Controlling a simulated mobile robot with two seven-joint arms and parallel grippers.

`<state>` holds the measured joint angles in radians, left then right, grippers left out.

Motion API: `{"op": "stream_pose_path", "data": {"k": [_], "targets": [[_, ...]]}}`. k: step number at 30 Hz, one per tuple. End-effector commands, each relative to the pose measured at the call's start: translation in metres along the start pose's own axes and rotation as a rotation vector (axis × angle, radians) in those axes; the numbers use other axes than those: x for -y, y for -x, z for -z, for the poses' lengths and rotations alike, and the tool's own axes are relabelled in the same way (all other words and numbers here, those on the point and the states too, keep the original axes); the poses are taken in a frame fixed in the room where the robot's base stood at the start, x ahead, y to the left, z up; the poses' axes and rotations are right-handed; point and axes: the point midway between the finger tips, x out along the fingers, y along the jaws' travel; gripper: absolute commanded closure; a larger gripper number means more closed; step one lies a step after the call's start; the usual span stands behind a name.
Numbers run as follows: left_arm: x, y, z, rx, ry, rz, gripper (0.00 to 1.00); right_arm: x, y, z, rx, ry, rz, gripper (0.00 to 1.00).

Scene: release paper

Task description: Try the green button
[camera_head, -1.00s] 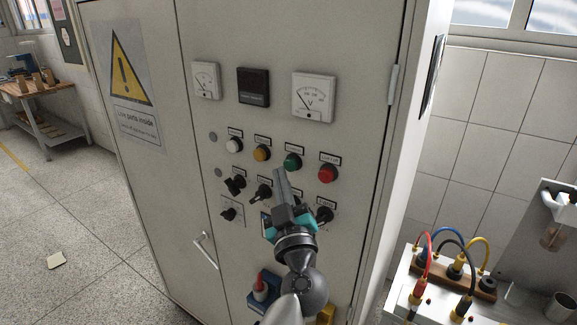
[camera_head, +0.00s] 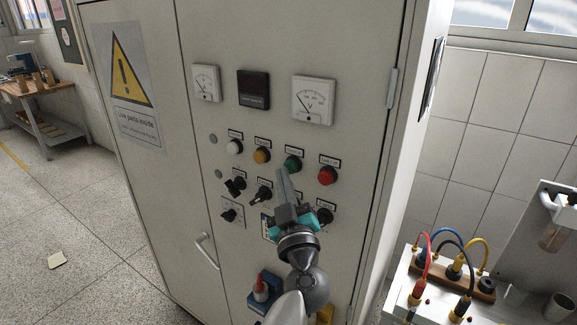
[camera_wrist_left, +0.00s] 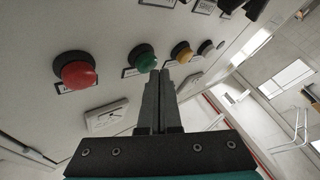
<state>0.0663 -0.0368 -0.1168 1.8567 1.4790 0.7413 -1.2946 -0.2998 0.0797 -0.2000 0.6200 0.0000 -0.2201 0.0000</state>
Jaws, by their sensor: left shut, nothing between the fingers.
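The green button (camera_head: 291,164) is on the front of the grey cabinet, in a row between the yellow button (camera_head: 261,156) and the red button (camera_head: 327,175). My left gripper (camera_head: 281,171) is shut and empty, its tips just below the green button in the head view. In the left wrist view the green button (camera_wrist_left: 146,62) sits just beyond my shut fingertips (camera_wrist_left: 159,73). Whether the tips touch it, I cannot tell. My right gripper is not in view.
Black rotary switches (camera_head: 261,194) sit below the buttons, close to my left gripper. Dial meters (camera_head: 313,99) are above. A bench with coloured cables (camera_head: 453,270) stands at the right. Open floor (camera_head: 90,230) lies at the left.

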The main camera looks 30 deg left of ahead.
Motion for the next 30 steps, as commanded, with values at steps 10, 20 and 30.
{"op": "stream_pose_path", "data": {"k": [10, 20, 30], "targets": [[0.0001, -0.0002, -0.0005, 0.0, 0.001, 0.0, 1.0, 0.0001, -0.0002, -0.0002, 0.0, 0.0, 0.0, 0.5], [-0.0019, -0.0029, -0.0025, 0.001, 0.001, 0.001, 1.0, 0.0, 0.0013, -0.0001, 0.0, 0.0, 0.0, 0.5], [-0.004, -0.0058, -0.0045, 0.0, 0.001, 0.0, 1.0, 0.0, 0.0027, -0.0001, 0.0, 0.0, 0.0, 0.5]]}}
